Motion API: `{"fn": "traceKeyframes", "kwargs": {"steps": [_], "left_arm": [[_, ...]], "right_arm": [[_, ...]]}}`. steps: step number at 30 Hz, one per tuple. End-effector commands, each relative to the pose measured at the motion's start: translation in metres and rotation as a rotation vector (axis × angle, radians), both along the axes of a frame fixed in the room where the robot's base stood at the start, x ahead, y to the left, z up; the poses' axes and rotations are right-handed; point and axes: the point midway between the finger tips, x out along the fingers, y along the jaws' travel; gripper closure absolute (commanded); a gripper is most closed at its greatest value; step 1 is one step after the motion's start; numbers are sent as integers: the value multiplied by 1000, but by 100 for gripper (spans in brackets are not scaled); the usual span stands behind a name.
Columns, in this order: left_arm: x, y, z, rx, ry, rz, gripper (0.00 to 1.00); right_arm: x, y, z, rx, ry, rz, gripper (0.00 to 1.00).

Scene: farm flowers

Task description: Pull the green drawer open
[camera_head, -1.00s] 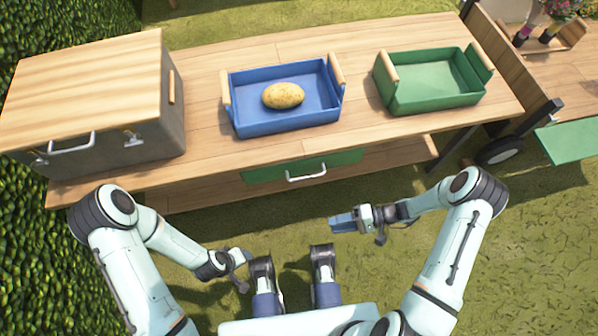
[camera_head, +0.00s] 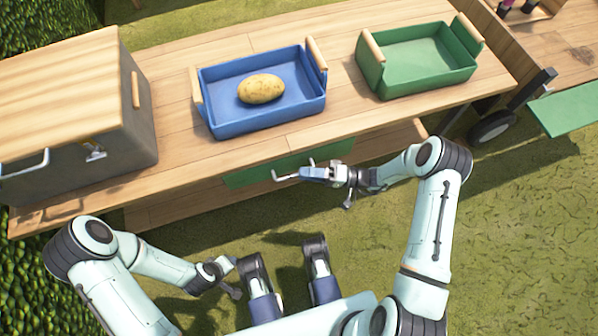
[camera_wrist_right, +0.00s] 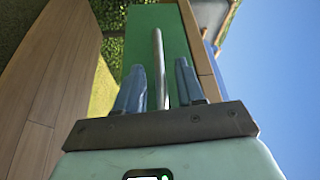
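The green drawer (camera_head: 250,170) sits under the front edge of the wooden table and looks shut. Its pale bar handle (camera_head: 280,178) is partly hidden by my right gripper (camera_head: 300,174), which is at the drawer front. In the right wrist view the handle (camera_wrist_right: 160,65) runs between the two blue fingers of the open right gripper (camera_wrist_right: 160,88), with gaps visible on both sides. The green drawer front (camera_wrist_right: 150,22) lies behind it. My left gripper (camera_head: 228,275) hangs low at the left, away from the drawer; its finger opening is too small to tell.
On the table (camera_head: 180,165) stand a blue tray (camera_head: 225,125) with a potato (camera_head: 261,89), a green tray (camera_head: 430,80) and a grey box with a wooden lid (camera_head: 60,85). A wheel (camera_head: 492,127) is at the right. Grass in front is clear.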

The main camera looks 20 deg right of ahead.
Motion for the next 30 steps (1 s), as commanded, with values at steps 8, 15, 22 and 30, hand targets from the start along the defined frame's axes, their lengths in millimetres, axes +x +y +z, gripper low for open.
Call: {"fn": "traceKeyframes", "kwargs": {"steps": [8, 15, 22, 30], "left_arm": [[-6, 1, -6, -2, 21, 1, 47], [-7, 1, -6, -1, 23, 2, 47], [-7, 1, -6, -1, 23, 2, 47], [-2, 0, -1, 0, 7, 1, 47]], "right_arm": [[9, 24, 2, -1, 0, 0, 62], [9, 26, 2, -1, 1, 0, 62], [9, 25, 2, -1, 1, 0, 100], [4, 25, 3, 1, 3, 0, 100]]}}
